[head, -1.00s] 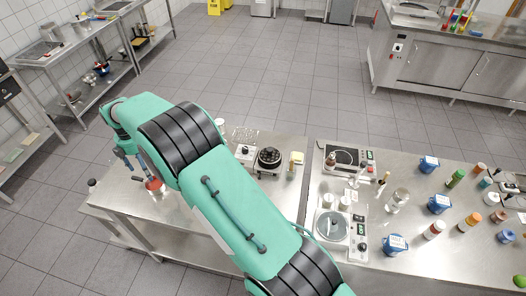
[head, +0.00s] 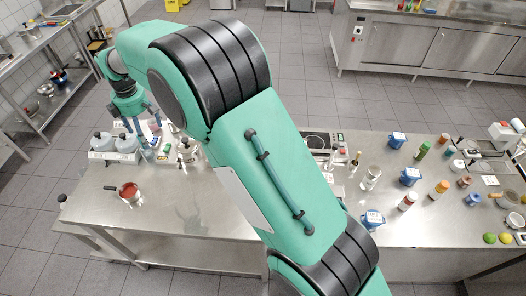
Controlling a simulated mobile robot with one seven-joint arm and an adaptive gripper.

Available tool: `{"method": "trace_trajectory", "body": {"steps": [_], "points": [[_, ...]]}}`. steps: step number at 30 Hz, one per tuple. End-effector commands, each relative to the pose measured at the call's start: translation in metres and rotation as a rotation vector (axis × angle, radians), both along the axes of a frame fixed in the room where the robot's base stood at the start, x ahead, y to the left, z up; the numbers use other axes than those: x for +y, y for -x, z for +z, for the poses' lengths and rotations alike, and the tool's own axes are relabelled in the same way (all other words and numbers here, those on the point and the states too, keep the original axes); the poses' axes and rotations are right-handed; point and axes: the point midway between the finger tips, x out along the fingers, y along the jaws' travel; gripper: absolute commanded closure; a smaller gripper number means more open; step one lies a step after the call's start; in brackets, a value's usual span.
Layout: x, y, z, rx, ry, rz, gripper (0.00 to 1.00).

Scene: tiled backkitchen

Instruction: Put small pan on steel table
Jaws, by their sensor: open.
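A small pan (head: 131,198) with red contents stands upright on the left steel table (head: 185,210) in the head view. Its dark handle points left. My gripper (head: 143,138) is at the upper left, above the table's far part and beyond the pan in the picture. It is open, its fingers point down, and it is apart from the pan. No object shows between its fingers. My arm hides the right part of this table.
A white appliance with grey round tops (head: 113,146) and a steel pot (head: 188,150) stand near my gripper at the table's far edge. A dark bottle (head: 62,201) stands at the left edge. The right table holds blue containers (head: 410,176) and several bottles. The left table's front is clear.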

Motion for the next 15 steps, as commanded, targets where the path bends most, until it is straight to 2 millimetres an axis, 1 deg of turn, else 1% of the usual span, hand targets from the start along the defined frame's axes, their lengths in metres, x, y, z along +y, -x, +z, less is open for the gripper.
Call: {"method": "trace_trajectory", "body": {"steps": [1,5,6,11,15], "points": [[-0.019,-0.007,0.018,-0.006,-0.009,-0.042,0.18],[-0.063,-0.019,0.052,-0.016,-0.029,-0.145,0.18],[-0.077,-0.022,0.062,-0.02,-0.035,-0.176,0.18],[-0.132,-0.029,0.101,-0.032,-0.06,-0.303,0.18],[-0.182,-0.03,0.131,-0.043,-0.081,-0.414,0.18]]}}
